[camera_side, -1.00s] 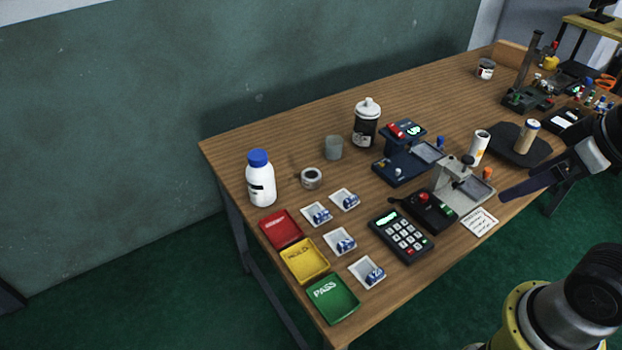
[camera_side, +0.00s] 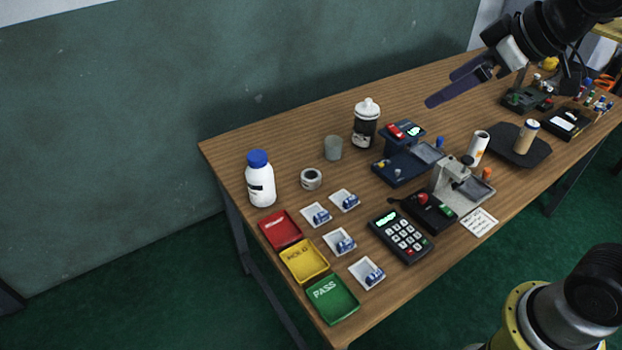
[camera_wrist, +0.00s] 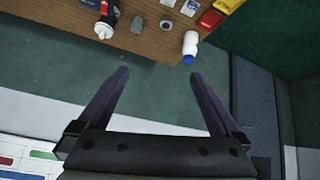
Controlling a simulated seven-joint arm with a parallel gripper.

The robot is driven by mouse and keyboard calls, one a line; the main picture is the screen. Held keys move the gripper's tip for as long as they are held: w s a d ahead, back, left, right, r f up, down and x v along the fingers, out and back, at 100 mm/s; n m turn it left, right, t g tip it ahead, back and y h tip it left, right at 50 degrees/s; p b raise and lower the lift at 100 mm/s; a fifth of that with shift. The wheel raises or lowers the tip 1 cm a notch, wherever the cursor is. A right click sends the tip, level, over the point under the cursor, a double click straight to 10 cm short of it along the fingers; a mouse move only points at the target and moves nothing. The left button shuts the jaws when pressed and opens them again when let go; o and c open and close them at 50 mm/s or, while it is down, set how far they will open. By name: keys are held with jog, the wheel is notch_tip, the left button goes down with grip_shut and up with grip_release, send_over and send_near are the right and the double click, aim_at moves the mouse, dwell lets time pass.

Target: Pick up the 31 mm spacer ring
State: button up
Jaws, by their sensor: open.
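A small light-grey ring-like piece (camera_side: 311,179) with a dark centre lies on the table between the white bottle and the grey cup. It also shows in the wrist view (camera_wrist: 165,27). I cannot read any size on it, so I cannot tell if it is the 31 mm spacer ring. My gripper (camera_side: 443,88) is open and empty, high above the table, well to the right of the ring-like piece. In the wrist view my gripper (camera_wrist: 158,73) has its fingers wide apart with nothing between them; the table lies beyond their tips.
A white bottle (camera_side: 261,182), a grey cup (camera_side: 333,148) and a white-lidded jar (camera_side: 366,128) stand near the ring-like piece. Small white trays (camera_side: 339,241) and red (camera_side: 281,228), yellow (camera_side: 303,260) and green (camera_side: 332,299) trays lie in front. Devices (camera_side: 408,160) fill the middle.

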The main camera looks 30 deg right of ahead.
jog(key=w+a+f+n, duration=0.15)
jog(key=w+f, duration=0.25)
jog(key=w, duration=0.9)
jog(key=g, duration=0.4)
send_over(313, 173)
jog(key=s, duration=0.4)
jog(key=shift+y, duration=0.4)
jog(key=f, duration=2.9)
jog(key=shift+a, duration=0.35)
jog(key=shift+w+d+x, duration=0.1)
jog(key=shift+d+x, duration=0.05)
jog(key=shift+x, duration=1.3)
jog(key=shift+w+d+x, duration=0.1)
jog(key=shift+d+x, duration=0.05)
jog(key=shift+x, duration=1.3)
jog(key=shift+r, duration=0.1)
jog(key=c, duration=1.5)
